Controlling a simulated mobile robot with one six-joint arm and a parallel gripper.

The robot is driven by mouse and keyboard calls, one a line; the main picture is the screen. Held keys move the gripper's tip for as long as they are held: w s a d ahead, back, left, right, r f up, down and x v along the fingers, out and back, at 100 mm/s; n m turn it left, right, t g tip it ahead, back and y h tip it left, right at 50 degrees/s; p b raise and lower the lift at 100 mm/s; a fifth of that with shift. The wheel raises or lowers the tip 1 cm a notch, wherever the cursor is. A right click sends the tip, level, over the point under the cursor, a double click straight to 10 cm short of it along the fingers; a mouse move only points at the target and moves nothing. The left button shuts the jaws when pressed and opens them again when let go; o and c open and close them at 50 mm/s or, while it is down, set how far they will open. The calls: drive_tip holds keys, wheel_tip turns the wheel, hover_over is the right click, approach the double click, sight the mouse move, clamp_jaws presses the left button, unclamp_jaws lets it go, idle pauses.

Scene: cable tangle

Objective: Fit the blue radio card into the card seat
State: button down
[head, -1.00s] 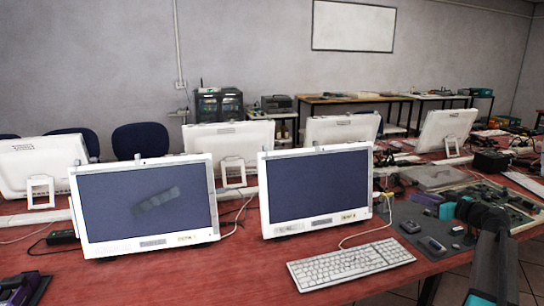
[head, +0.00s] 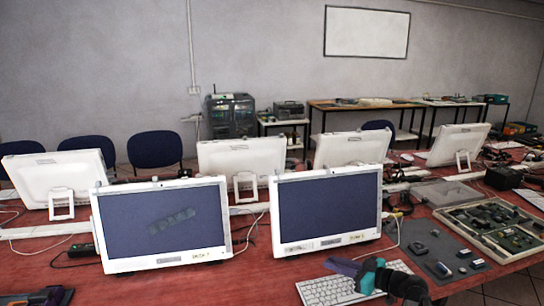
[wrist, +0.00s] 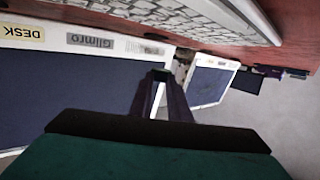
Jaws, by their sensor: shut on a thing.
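My gripper (head: 341,265) hangs over the white keyboard in the head view, its purple fingers pointing left. In the wrist view its two dark fingers (wrist: 162,98) stretch forward and close on a small dark thing (wrist: 160,75) at their tips. It is too small and dark to tell whether this is the blue radio card. I cannot make out the card seat. A dark purple and black device (head: 38,297) is cut off at the lower left corner of the head view; its details do not show.
Two white-framed monitors (head: 160,222) stand left of and behind my gripper. The keyboard (head: 325,291) lies below it. At right, a grey mat (head: 425,262) holds several small dark parts, beside a framed tray of components (head: 457,214). Red table (head: 235,284) is clear left of the keyboard.

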drive_tip(key=shift+n+g+y, duration=0.3)
drive_tip(key=shift+n+g, duration=0.1)
drive_tip(key=s+a, duration=0.1)
drive_tip(key=s, duration=0.1)
drive_tip(key=s+a, duration=0.1)
drive_tip(key=s, duration=0.1)
drive_tip(key=shift+a+r, duration=0.2)
drive_tip(key=shift+a, duration=0.1)
drive_tip(key=shift+s+a+r+g, duration=0.15)
drive_tip(key=shift+s+a+g, duration=0.05)
drive_tip(key=shift+s+g, duration=0.1)
drive_tip(key=shift+r+p, duration=0.45)
drive_tip(key=shift+r, duration=0.1)
wheel_tip(320, 180, up, 16)
drive_tip(key=p, duration=1.6)
drive_tip(key=shift+a, duration=0.3)
drive_tip(key=shift+w+a+n+y, duration=0.1)
drive_tip(key=shift+n+y, duration=0.2)
